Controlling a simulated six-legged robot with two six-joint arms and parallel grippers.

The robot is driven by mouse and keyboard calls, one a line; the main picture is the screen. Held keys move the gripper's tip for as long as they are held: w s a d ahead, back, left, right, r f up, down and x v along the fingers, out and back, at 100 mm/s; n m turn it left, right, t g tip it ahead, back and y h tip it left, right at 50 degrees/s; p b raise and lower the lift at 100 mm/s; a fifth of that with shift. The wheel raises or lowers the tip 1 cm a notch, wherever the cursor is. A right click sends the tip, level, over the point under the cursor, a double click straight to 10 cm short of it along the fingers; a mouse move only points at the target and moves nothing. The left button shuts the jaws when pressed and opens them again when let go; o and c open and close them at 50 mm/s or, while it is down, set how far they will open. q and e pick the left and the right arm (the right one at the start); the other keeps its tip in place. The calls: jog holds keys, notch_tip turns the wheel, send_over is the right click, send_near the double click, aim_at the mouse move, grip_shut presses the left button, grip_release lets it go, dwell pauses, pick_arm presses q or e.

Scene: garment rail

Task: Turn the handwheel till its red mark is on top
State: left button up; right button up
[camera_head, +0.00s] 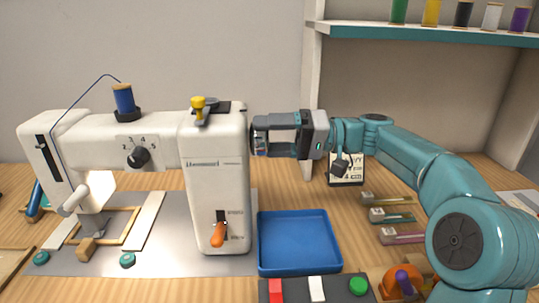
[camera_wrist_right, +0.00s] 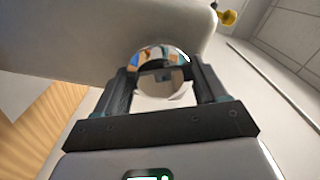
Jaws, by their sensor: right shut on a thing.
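The handwheel (camera_wrist_right: 162,82) is a shiny, mirror-like round part on the side of the white sewing machine (camera_head: 215,180), seen between the fingers in the right wrist view. In the head view my right gripper hides most or all of it. My right gripper (camera_head: 262,136) reaches in from the right against the upper right side of the machine and is shut on the handwheel; it also shows in the right wrist view (camera_wrist_right: 163,88). I cannot make out the red mark; the wheel's face carries coloured reflections. My left gripper is not in view.
A blue tray (camera_head: 299,269) lies below my right gripper. An orange lever (camera_head: 218,235) sits low on the machine's front. A box with red, white and green buttons (camera_head: 335,291) stands at the front. A shelf with thread spools (camera_head: 430,38) is above my right arm.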

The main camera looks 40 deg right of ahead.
jog(key=shift+a+r+n+b, duration=0.1)
jog(key=shift+n+b, duration=3.05)
jog(key=shift+n, duration=0.65)
jog(key=shift+r, duration=0.1)
jog(key=o, duration=1)
jog(key=shift+o, duration=0.2)
